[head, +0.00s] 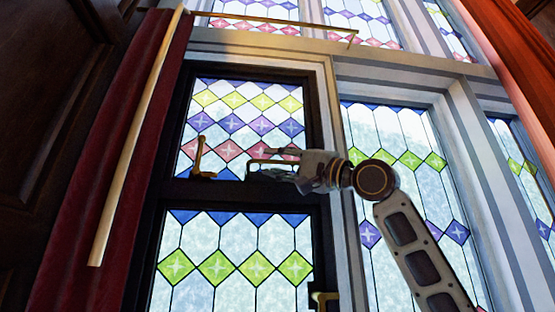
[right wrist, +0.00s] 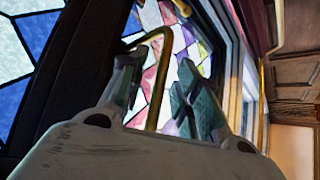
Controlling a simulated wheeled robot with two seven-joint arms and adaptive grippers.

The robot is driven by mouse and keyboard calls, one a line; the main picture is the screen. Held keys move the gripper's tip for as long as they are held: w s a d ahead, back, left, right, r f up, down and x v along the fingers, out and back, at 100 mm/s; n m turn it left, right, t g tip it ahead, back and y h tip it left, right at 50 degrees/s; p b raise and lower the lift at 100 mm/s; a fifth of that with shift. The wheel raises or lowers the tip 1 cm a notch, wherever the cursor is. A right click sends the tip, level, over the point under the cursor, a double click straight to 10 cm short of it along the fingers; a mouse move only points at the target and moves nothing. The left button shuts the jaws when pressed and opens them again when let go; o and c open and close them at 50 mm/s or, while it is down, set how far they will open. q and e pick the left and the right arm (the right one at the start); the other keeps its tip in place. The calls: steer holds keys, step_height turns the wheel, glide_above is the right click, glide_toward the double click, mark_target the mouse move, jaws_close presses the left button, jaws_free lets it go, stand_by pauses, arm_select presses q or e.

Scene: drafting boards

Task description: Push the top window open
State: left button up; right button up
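The top window (head: 242,84) is a dark-framed stained-glass pane with coloured diamonds, in the middle of the head view. A brass handle (head: 199,162) sits at its lower left, and a second brass handle (head: 256,162) is by its bottom rail, near my right gripper (head: 274,163). In the right wrist view my right gripper (right wrist: 158,82) has its two fingers apart. A bent brass bar (right wrist: 162,72) shows between them; I cannot tell whether a finger touches it. My left gripper is not in view.
A lower window (head: 215,265) with green diamonds lies below, with a brass fitting (head: 324,298) at its right edge. A red curtain (head: 75,245) and a long brass rod (head: 133,150) stand at the left. Fixed stained-glass panes (head: 405,130) are at the right.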

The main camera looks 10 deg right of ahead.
steer(key=shift+a, duration=0.1)
jaws_close()
steer(key=shift+w, duration=0.15)
stand_by(0.3)
steer(key=w, duration=0.2)
steer(key=w+f, duration=0.1)
steer(key=w, duration=0.1)
steer(key=shift+w, duration=0.4)
jaws_free()
